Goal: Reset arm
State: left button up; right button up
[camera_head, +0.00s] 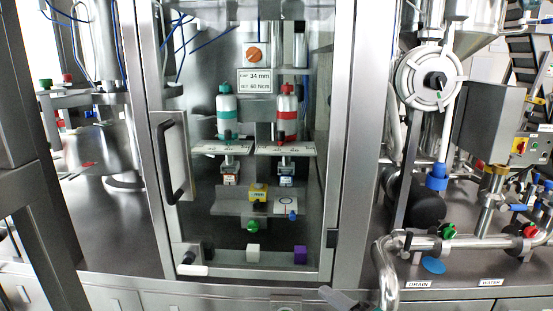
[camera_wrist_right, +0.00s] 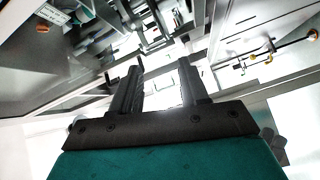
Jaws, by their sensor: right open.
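My right gripper (camera_wrist_right: 161,66) shows in the right wrist view. Its two dark fingers stand apart with nothing between them. Behind them are the dark gripper base and a teal housing. Only machine parts blurred in the distance lie beyond the fingertips. My left gripper is in neither view. Inside are a green-banded bottle (camera_head: 227,112) and a red-banded bottle (camera_head: 286,112), both upright above white plates.
Pipes with a green valve knob (camera_head: 448,230) and a red one (camera_head: 530,230) stand at right.

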jog(key=s+d+f+m+g+h, duration=0.1)
jog(key=s+d+f+m+h, duration=0.2)
jog(key=s+f+m+h, duration=0.2)
jog(key=s+d+f+m+g+h, duration=0.1)
jog(key=s+d+f+m+h, duration=0.3)
jog(key=s+f+m, duration=0.7)
jog(key=s+m+h, duration=0.1)
jog(key=s+m, duration=0.1)
jog(key=m, duration=0.2)
jog(key=shift+s+d+f+m+g, duration=0.2)
jog(key=shift+d+f+m+g, duration=0.1)
jog(key=shift+m, duration=0.1)
jog(key=shift+d, duration=0.1)
